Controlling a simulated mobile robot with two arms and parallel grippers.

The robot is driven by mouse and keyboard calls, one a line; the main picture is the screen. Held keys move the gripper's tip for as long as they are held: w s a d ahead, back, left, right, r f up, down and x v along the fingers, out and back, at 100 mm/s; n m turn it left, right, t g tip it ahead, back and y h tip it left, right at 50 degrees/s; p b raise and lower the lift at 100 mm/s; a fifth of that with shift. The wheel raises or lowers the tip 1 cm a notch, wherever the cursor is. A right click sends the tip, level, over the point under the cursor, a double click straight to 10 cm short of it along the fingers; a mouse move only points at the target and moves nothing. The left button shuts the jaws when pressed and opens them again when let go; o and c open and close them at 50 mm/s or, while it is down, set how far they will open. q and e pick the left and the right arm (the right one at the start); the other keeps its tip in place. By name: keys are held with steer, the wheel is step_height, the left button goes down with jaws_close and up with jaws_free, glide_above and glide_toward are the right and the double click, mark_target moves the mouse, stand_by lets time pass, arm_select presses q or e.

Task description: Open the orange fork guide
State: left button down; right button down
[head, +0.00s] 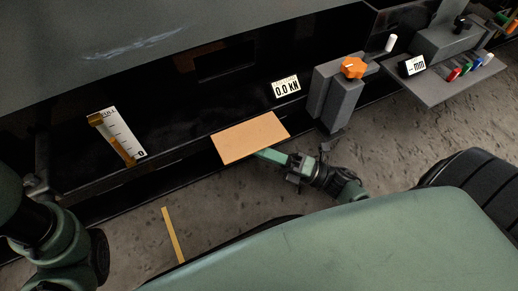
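A dark machine face holds a "0.0 kN" display (286,87) and a white scale with a brass-coloured frame (122,133). A grey shelf (445,82) at upper right carries a "mm" display (412,66) and several coloured pieces. A yellow strip (173,235) lies on open concrete floor.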

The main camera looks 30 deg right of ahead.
steer(key=c, duration=1.5)
jaws_free()
steer(key=shift+w+f, duration=0.2)
steer(key=shift+f, duration=0.2)
steer(key=shift+s+r, duration=0.1)
steer(key=p+v, duration=0.3)
steer(key=v, duration=0.4)
steer(key=shift+s+d, duration=0.2)
steer(key=shift+d, duration=0.05)
